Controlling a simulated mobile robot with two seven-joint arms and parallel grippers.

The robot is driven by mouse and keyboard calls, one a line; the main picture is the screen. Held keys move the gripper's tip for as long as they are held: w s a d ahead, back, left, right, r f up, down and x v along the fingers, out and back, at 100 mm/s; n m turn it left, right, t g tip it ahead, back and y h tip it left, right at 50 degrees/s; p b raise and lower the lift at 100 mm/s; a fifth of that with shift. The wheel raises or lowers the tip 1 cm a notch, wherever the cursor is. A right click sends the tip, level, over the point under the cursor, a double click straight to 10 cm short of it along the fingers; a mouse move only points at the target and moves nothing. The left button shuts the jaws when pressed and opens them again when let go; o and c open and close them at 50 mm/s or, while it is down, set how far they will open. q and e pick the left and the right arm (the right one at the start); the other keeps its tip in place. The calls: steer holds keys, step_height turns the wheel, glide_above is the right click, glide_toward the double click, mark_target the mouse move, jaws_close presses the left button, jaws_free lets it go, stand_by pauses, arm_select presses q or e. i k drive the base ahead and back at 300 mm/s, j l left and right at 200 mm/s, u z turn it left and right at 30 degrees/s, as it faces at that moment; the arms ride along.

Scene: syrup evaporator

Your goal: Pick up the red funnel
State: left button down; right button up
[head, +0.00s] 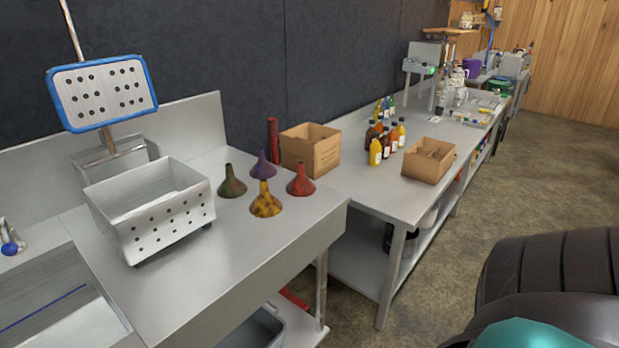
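The red funnel (300,184) stands spout-up on the steel counter, near its right end. A yellow mottled funnel (265,204) stands to its left and nearer to me. A purple funnel (263,168) stands behind and to the left, and a dark green-brown funnel (231,184) stands farther left. No gripper touches the red funnel. Neither of my grippers shows in the head view; only a dark, ribbed part with a teal piece shows at the lower right.
A perforated metal bin (165,227) stands left of the funnels. A cardboard box (311,150) and a red cylinder (273,140) stand behind them. A second table (372,192) holds several bottles and an open box (428,160). The counter front (235,260) is clear.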

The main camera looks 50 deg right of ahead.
mark_target(300, 187)
steer(key=l, duration=1.9)
